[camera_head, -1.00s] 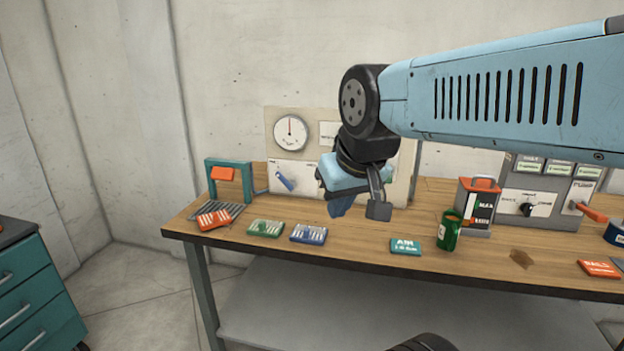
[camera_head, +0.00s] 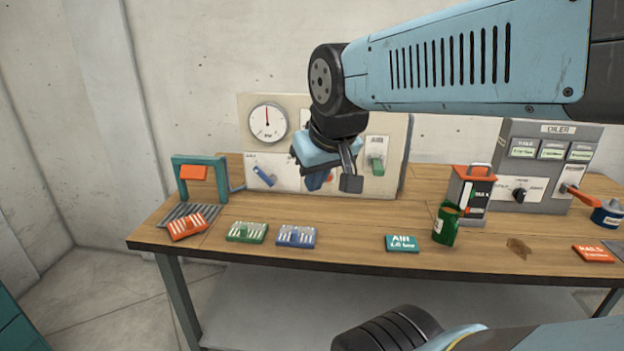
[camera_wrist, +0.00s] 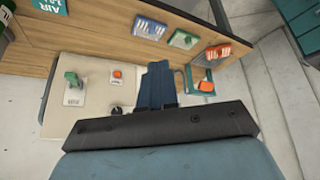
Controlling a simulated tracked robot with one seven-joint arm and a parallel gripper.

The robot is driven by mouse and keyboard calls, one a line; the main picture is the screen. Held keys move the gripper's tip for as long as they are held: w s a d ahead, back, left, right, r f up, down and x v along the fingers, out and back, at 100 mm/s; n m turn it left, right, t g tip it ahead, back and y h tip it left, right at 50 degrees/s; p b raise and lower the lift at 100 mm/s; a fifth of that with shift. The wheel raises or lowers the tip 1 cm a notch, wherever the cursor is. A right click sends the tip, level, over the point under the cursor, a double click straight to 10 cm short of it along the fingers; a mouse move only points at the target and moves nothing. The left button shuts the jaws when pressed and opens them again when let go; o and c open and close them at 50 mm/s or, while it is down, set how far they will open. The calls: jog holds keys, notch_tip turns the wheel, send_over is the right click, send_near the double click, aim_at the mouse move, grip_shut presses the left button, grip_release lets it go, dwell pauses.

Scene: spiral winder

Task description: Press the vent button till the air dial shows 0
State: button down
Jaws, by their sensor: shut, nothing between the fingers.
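The air panel (camera_head: 222,170) stands upright at the back of the bench. Its round white dial (camera_head: 267,122) has a needle pointing nearly straight up; its numbers are too small to read. A small orange-red button (camera_wrist: 117,74) shows on the panel in the wrist view, beside a green AIR switch (camera_wrist: 72,79); the switch also shows in the head view (camera_head: 377,164). Which button is the vent cannot be read. My gripper (camera_head: 325,182) is in front of the panel, shut and empty. Its blue fingers (camera_wrist: 158,82) appear beside the button in the wrist view, apparently apart from it.
A blue lever (camera_head: 264,173) sits on the panel's left. Cards (camera_head: 245,232), a teal AIR sign (camera_head: 402,243), a green can (camera_head: 446,223) and a red-topped box (camera_head: 470,193) are on the bench. The grey oiler (camera_head: 548,165) stands right.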

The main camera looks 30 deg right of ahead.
jog(key=w+d+f+n+t+h, duration=0.1)
jog(key=w+d+f+n, duration=0.2)
jog(key=w, duration=0.4)
jog(key=w+d+f+n+t, duration=0.1)
jog(key=w+d+f+t, duration=0.15)
jog(key=w+d, duration=0.4)
jog(key=w+d+f+n+t+h, duration=0.1)
jog(key=w+d+f+n, duration=0.15)
jog(key=w, duration=0.55)
jog(key=w+d+f+n+t+y, duration=0.1)
jog(key=w+f, duration=0.1)
jog(key=f, duration=0.3)
jog(key=w+d+f+n+t+y, duration=0.2)
jog(key=f, duration=0.3)
jog(key=w+d+f+n+t+y, duration=0.2)
jog(key=f, duration=0.2)
jog(key=shift+w+d+f, duration=0.1)
jog(key=shift+d+f, duration=0.15)
jog(key=shift+f, duration=0.15)
jog(key=shift+s+d+f+n+t+y, duration=0.25)
jog(key=shift+s+f+t+y, duration=0.2)
jog(key=shift+t, duration=0.2)
jog(key=shift+w, duration=0.1)
jog(key=shift+w+d, duration=0.8)
jog(key=shift+w, duration=0.4)
jog(key=shift+w+d, duration=0.85)
jog(key=shift+w, duration=0.35)
jog(key=shift+w+d, duration=0.8)
jog(key=shift+w, duration=0.4)
